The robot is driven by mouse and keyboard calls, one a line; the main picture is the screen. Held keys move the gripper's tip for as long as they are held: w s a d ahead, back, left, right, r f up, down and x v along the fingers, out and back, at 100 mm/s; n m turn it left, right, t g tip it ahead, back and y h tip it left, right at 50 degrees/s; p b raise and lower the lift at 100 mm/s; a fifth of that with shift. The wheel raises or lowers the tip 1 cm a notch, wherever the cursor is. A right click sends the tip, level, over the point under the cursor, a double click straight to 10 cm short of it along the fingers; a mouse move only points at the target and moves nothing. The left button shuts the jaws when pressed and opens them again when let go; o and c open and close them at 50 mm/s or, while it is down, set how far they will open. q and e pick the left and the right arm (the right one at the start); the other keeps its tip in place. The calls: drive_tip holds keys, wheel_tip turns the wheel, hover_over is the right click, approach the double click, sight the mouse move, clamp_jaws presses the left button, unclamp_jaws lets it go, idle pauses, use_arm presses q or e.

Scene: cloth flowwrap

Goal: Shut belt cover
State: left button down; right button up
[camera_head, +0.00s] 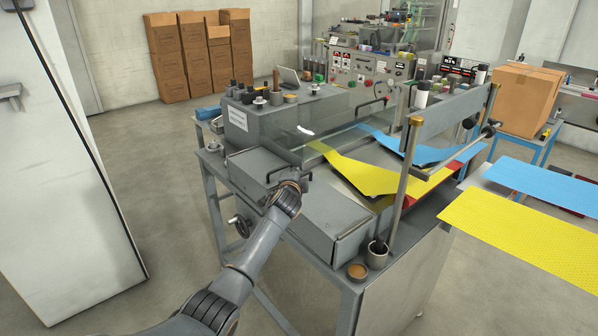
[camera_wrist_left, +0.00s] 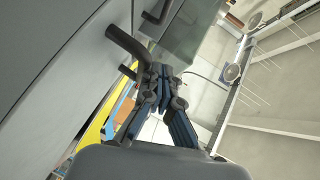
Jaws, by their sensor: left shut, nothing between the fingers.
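A grey metal cover (camera_head: 325,215) lies on the near side of the machine, with a dark bar handle (camera_head: 268,182) on it. The same kind of dark handle (camera_wrist_left: 128,45) shows close up in the left wrist view. A see-through panel (camera_head: 340,125) stands over the belts behind it and has its own dark handle (camera_head: 370,104). I cannot tell which of the two is the belt cover. My left gripper (camera_head: 304,176) is at the grey cover's handle, shut and empty; its fingers (camera_wrist_left: 160,88) are beside the bar's end in the wrist view. My right gripper is out of view.
Yellow (camera_head: 365,175) and blue (camera_head: 420,152) cloth strips run through the machine. An upright post (camera_head: 403,185) stands at the machine's near right. A small cup (camera_head: 376,256) sits at the front corner. Brown boxes (camera_head: 165,62) are stacked at the back wall; the floor at left is clear.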

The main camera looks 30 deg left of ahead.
use_arm(q)
drive_tip(key=shift+a+f, duration=0.2)
drive_tip(key=shift+f, duration=0.4)
drive_tip(key=shift+f+b, duration=0.15)
drive_tip(key=shift+b, duration=0.2)
